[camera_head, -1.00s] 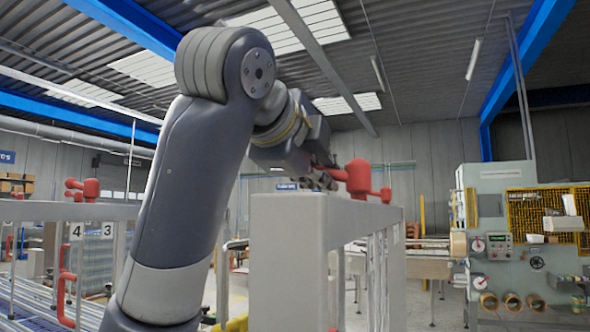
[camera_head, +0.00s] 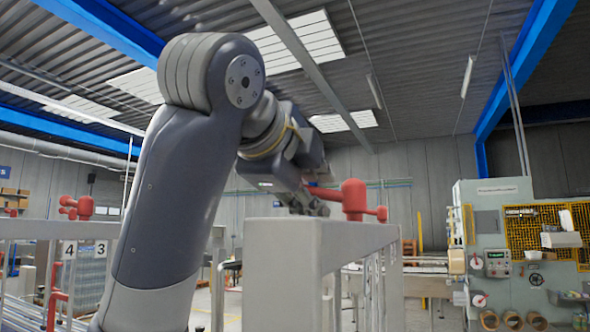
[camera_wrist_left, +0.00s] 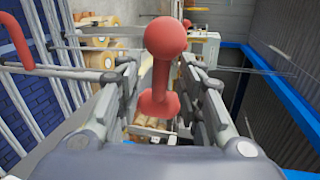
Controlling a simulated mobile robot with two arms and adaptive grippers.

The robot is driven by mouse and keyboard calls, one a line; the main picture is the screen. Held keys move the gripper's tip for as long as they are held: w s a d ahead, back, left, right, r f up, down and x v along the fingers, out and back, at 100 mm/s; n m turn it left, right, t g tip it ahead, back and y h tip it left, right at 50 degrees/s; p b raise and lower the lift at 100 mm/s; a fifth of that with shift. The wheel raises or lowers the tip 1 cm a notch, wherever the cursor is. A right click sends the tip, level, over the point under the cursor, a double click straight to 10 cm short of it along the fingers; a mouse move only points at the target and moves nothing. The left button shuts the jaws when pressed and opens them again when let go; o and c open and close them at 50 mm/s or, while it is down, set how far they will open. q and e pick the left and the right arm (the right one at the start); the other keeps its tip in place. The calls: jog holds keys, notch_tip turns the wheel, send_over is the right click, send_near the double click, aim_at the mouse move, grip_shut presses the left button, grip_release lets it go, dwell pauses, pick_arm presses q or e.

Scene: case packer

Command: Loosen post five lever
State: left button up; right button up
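A red lever (camera_head: 354,199) stands on top of the nearest grey post (camera_head: 283,268) in the head view. Its arm points left toward my left gripper (camera_head: 312,203), which is beside it at the top of the post. In the left wrist view, a red lever with a ball end (camera_wrist_left: 165,62) shows between the two fingers of my left gripper (camera_wrist_left: 160,82). The fingers are apart, one on each side, with gaps visible. No post number shows on the nearest post. My right gripper is not in view.
Posts with number plates 4 (camera_head: 69,250) and 3 (camera_head: 101,249) stand at left, with another red lever (camera_head: 78,207). A grey-green machine with yellow guards (camera_head: 497,240) stands at right. A red handle (camera_wrist_left: 14,40) shows in the left wrist view.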

pick_arm(q)
jog(key=v, duration=1)
jog(key=shift+s, duration=0.1)
